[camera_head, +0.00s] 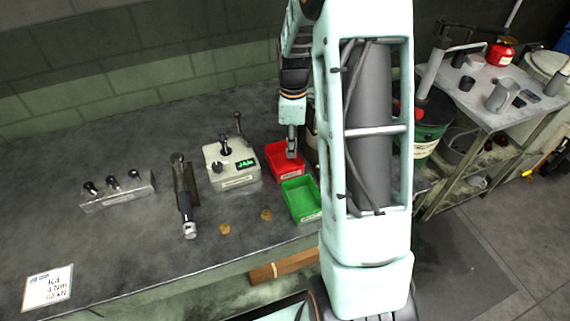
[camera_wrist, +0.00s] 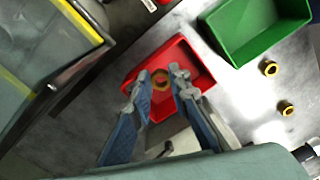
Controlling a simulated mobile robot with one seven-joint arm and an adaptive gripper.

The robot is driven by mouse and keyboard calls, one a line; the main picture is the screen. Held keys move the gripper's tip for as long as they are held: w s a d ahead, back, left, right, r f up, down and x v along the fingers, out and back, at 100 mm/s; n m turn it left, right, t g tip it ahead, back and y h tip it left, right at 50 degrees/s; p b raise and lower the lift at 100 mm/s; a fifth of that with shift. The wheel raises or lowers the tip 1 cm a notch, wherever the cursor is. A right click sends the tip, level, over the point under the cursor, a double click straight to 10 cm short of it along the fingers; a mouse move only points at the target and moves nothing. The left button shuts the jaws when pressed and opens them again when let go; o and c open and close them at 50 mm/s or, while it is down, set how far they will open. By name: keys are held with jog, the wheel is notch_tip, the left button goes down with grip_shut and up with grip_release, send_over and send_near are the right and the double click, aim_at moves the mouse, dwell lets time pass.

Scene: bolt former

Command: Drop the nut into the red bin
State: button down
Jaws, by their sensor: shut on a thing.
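My gripper (camera_head: 291,150) points down at the red bin (camera_head: 283,170) on the workbench. In the wrist view my gripper (camera_wrist: 156,88) is shut on a brass-coloured nut (camera_wrist: 160,76), which sits between its fingertips. The nut and fingertips appear within the outline of the red bin (camera_wrist: 196,58); the exact height above its floor is hard to tell. In the head view the held nut cannot be made out.
A green bin (camera_head: 301,200) stands directly in front of the red one. Two loose brass nuts (camera_head: 224,229) (camera_head: 266,214) lie on the bench (camera_head: 130,240).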

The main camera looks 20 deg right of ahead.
jog(key=c, duration=1.7)
grip_release()
jog(key=shift+c, duration=0.2)
notch_tip(320, 180, up, 12)
jog(key=shift+d, duration=0.1)
